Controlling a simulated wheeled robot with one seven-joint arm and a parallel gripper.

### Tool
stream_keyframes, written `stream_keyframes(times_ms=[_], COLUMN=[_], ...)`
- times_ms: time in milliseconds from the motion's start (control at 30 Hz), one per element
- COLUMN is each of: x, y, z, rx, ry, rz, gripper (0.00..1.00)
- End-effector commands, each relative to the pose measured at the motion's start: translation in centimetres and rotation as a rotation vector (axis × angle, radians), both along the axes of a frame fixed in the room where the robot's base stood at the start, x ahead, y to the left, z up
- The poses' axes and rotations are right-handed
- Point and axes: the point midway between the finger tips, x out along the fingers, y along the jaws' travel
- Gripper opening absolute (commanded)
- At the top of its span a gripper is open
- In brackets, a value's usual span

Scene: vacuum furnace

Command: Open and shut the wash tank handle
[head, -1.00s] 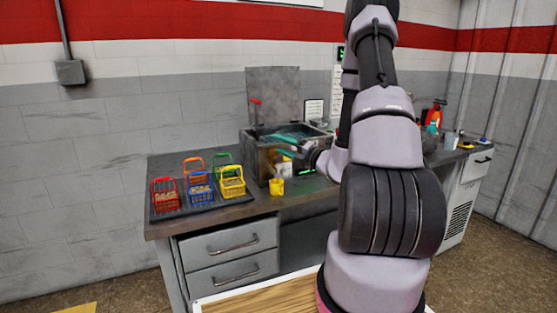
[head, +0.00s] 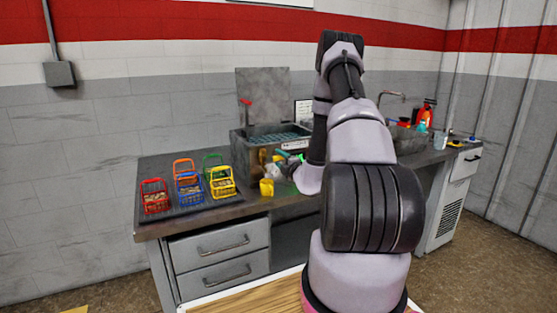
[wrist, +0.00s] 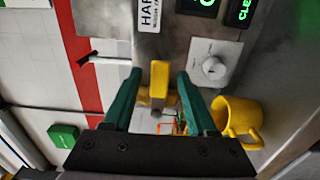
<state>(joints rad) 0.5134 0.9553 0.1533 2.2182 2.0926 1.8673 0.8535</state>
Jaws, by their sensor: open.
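The wash tank (head: 250,155) is a grey metal box on the bench, its lid raised behind it. A yellow handle (wrist: 158,84) sticks out from the tank's metal front in the wrist view. My gripper (wrist: 157,76) is open, with one green finger on each side of the yellow handle. I cannot tell whether the fingers touch it. In the head view my gripper (head: 287,155) is low at the tank's front, partly hidden by my arm. A red handle (head: 245,102) stands at the tank's back left corner.
A yellow mug (head: 266,188) stands in front of the tank, close to one finger in the wrist view (wrist: 237,118). A plate with a round knob (wrist: 213,68) and green displays are nearby. Several coloured baskets (head: 222,182) stand on a dark tray at left.

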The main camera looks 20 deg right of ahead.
Motion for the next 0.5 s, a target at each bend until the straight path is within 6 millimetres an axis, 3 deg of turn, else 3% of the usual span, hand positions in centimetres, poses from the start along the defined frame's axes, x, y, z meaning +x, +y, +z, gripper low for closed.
stream_keyframes(times_ms=[133,433,500], x=[1.07,1.26,1.26], y=[0.03,0.04,0.04], z=[0.0,0.0,0.0], rx=[-0.001,0.0,0.0], ry=[0.0,0.001,0.001], rz=[0.0,0.0,0.0], gripper=[0.57,0.57,0.31])
